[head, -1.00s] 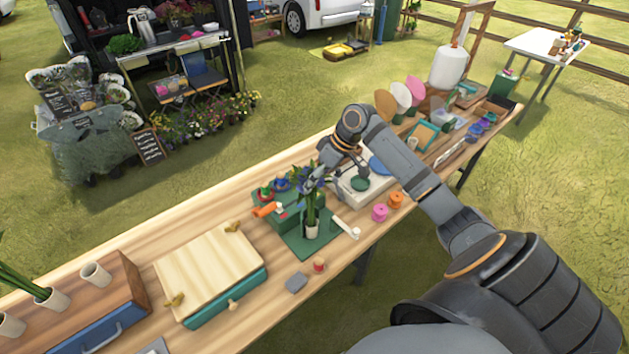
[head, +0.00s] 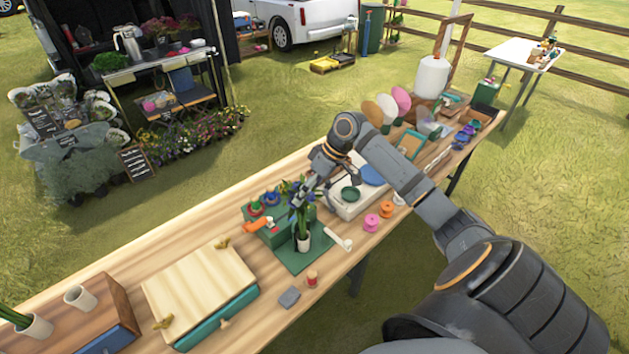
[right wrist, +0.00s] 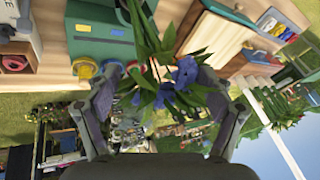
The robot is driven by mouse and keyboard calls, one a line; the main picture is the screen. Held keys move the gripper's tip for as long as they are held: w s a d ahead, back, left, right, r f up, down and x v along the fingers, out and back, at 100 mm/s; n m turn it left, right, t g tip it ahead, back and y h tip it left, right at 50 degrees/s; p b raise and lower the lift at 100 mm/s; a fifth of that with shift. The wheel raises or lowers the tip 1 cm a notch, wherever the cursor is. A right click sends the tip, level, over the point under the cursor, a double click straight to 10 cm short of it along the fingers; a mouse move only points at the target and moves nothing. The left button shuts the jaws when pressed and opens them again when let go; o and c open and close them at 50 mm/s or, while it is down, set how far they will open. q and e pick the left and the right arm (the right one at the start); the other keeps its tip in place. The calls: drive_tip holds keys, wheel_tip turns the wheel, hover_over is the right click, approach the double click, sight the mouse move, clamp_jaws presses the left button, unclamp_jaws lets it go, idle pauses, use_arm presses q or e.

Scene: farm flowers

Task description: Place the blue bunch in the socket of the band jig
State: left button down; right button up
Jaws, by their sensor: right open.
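The blue bunch (head: 295,188), blue flowers with long green leaves, stands upright with its stems in the white socket (head: 303,242) of the band jig. The jig has a green base plate (head: 290,262), a green box body and a white-handled crank (head: 338,238). My right gripper (head: 302,196) is at the bunch's upper part. In the right wrist view the blue flowers (right wrist: 184,72) and leaves lie between its spread fingers (right wrist: 160,104), with gaps at the sides. The stem bottoms are hidden inside the socket. My left gripper is not in view.
A wooden board on a teal box (head: 200,285) lies left of the jig. Pink (head: 371,222) and orange spools, a grey block (head: 289,297) and a small red-topped spool (head: 312,278) sit near the front edge. A white tray with round pads stands behind right.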

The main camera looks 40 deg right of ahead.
drive_tip(key=b+v, duration=0.2)
drive_tip(key=v, duration=0.8)
drive_tip(key=shift+b, duration=0.35)
drive_tip(key=shift+r, duration=0.1)
